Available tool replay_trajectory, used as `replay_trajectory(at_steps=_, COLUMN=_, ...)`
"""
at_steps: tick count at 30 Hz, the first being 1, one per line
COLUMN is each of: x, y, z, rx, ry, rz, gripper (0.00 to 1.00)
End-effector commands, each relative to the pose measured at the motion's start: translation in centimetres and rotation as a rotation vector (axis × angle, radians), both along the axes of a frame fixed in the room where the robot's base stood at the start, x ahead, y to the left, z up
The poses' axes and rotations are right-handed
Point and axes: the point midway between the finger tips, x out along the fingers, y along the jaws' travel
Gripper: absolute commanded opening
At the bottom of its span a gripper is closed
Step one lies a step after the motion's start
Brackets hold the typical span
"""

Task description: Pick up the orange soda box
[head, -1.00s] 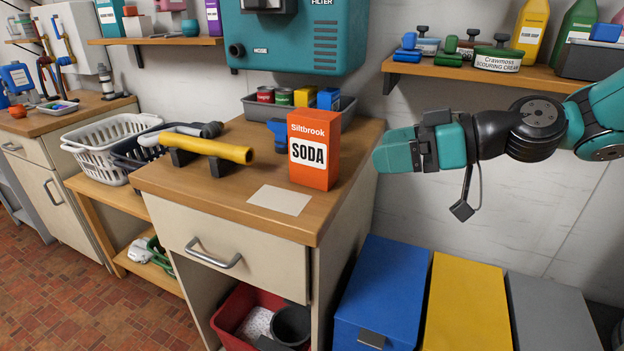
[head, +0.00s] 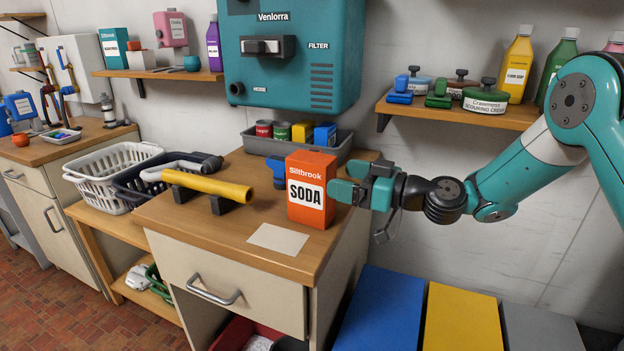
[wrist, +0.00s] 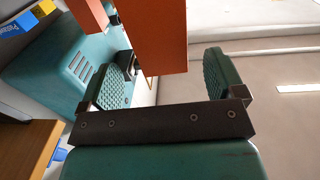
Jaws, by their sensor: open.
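The orange soda box (head: 311,178) stands upright on the wooden counter (head: 190,216), its white SODA label facing the head camera. My gripper (head: 350,181) is at the box's right side, with its fingers pointing left. One teal fingertip overlaps the box's right edge in the head view. In the wrist view my gripper (wrist: 166,78) is open, and the orange box (wrist: 156,40) shows in the gap between the two ridged finger pads. I cannot tell whether a pad touches it. The box's far side is hidden.
A blue object (head: 277,170) stands just left of the box. Behind it is a grey tray (head: 262,146) with cans and small boxes. A flat pale card (head: 279,239) lies in front. The teal filter unit (head: 290,60) hangs above.

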Motion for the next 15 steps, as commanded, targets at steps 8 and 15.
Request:
replay_trajectory(at_steps=8, x=0.9, y=2.3, z=0.0, rx=0.000, ry=0.000, rz=0.000, gripper=0.88)
replay_trajectory(at_steps=15, x=2.2, y=5.6, z=-0.4, rx=0.000, ry=-0.001, rz=0.002, gripper=0.88)
